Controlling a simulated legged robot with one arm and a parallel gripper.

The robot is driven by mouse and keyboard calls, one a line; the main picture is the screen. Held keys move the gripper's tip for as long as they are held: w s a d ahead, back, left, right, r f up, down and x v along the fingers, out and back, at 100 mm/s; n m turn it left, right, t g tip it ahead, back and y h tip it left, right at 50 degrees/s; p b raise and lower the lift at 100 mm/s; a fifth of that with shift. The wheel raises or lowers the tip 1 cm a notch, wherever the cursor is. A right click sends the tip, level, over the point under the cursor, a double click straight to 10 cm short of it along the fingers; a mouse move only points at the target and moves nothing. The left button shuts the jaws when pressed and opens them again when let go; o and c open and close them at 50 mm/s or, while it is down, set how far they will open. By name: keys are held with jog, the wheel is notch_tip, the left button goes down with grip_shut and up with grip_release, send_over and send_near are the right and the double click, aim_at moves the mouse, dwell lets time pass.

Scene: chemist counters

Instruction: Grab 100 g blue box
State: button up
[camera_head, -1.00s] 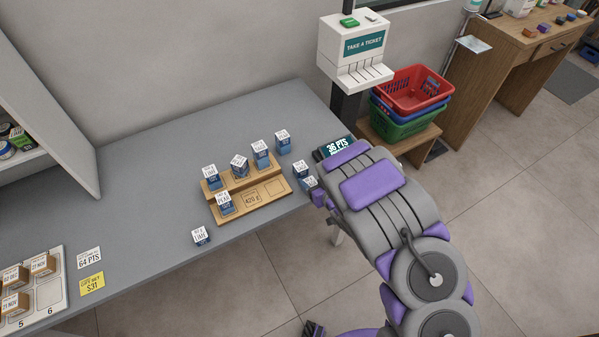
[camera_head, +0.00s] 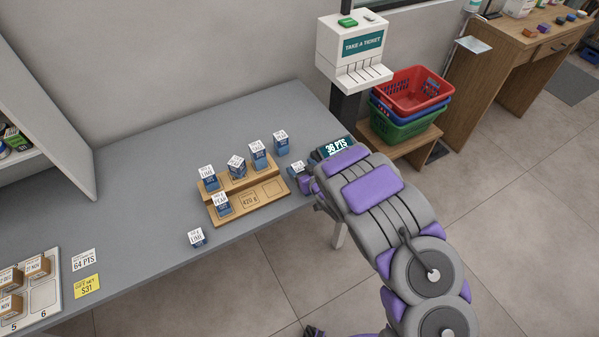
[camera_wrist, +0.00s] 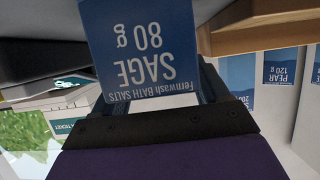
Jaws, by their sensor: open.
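Several small blue boxes with white tops stand around a stepped wooden rack on the grey counter. One blue box (camera_head: 297,170) stands right of the rack, close to my gripper (camera_head: 307,184). In the wrist view a blue box reading SAGE 80 g (camera_wrist: 140,50) appears upside down and fills the space ahead of my open jaws (camera_wrist: 160,93). I cannot tell whether they touch it. A box reading PEAR 120 g (camera_wrist: 276,70) shows at the right of that view. I cannot make out a 100 g label on any box.
A single box (camera_head: 197,238) stands near the counter's front edge. A 36 PTS display (camera_head: 336,147) and a ticket dispenser (camera_head: 354,50) stand behind my arm.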

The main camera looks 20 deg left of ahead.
jog(key=shift+a, duration=0.1)
jog(key=shift+a+f, duration=0.1)
jog(key=shift+a, duration=0.15)
jog(key=c, duration=0.4)
jog(key=shift+d, duration=0.2)
jog(key=c, duration=0.7)
